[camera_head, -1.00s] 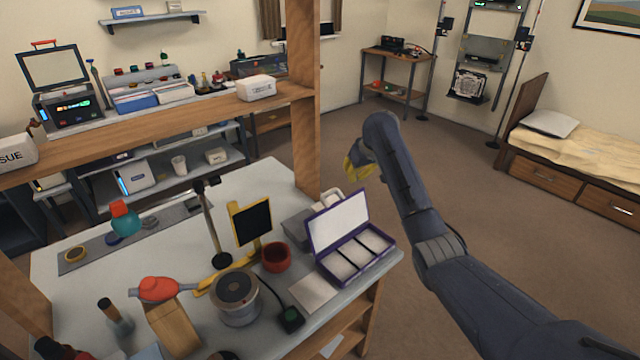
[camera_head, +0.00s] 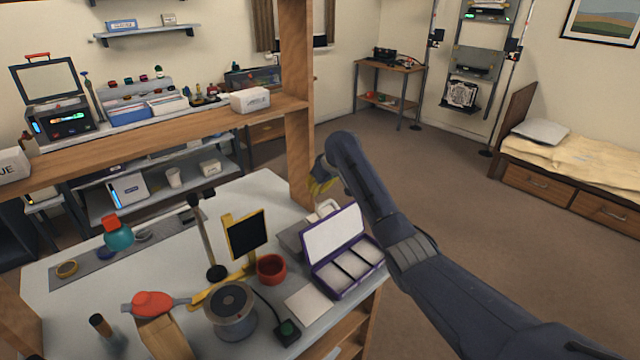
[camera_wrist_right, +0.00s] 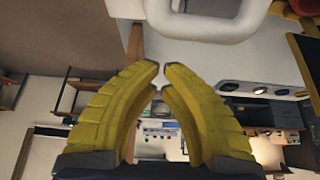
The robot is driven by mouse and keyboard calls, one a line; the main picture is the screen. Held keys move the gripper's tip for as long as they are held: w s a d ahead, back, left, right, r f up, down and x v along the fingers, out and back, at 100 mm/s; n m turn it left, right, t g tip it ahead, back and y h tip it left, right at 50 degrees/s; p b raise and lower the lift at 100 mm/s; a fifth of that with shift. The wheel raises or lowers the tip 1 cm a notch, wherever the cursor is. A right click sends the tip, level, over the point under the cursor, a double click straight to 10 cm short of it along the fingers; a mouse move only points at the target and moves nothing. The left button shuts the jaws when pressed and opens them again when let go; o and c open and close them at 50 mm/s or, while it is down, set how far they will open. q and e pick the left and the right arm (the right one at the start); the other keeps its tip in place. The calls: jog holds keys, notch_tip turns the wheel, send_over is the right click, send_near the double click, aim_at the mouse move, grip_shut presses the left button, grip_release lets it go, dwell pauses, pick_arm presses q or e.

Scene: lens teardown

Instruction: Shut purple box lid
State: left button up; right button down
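The purple box (camera_head: 338,291) sits at the right edge of the workbench, with three pale compartments facing up. Its lid (camera_head: 333,232) stands open, tilted back on the far side, with its white inner face showing. My right gripper (camera_head: 322,184) is beyond the lid, apart from it, partly hidden by my arm. In the right wrist view, its yellow fingers (camera_wrist_right: 161,76) have their tips nearly together with nothing between them. The purple box does not show in that view. My left gripper is not in view.
A white handled object (camera_head: 325,207) stands behind the lid; a white handle (camera_wrist_right: 200,22) looms close in the right wrist view. A wooden post (camera_head: 296,100) rises left of my gripper. A red cup (camera_head: 271,269) and black screen (camera_head: 247,235) stand left of the box. Floor right is clear.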

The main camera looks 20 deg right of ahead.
jog(key=shift+s+d+f, duration=0.1)
jog(key=shift+s+d, duration=0.25)
jog(key=shift+s, duration=0.45)
jog(key=shift+s+d+f, duration=0.1)
jog(key=shift+s+d, duration=0.25)
jog(key=shift+s, duration=0.4)
jog(key=shift+a, duration=0.1)
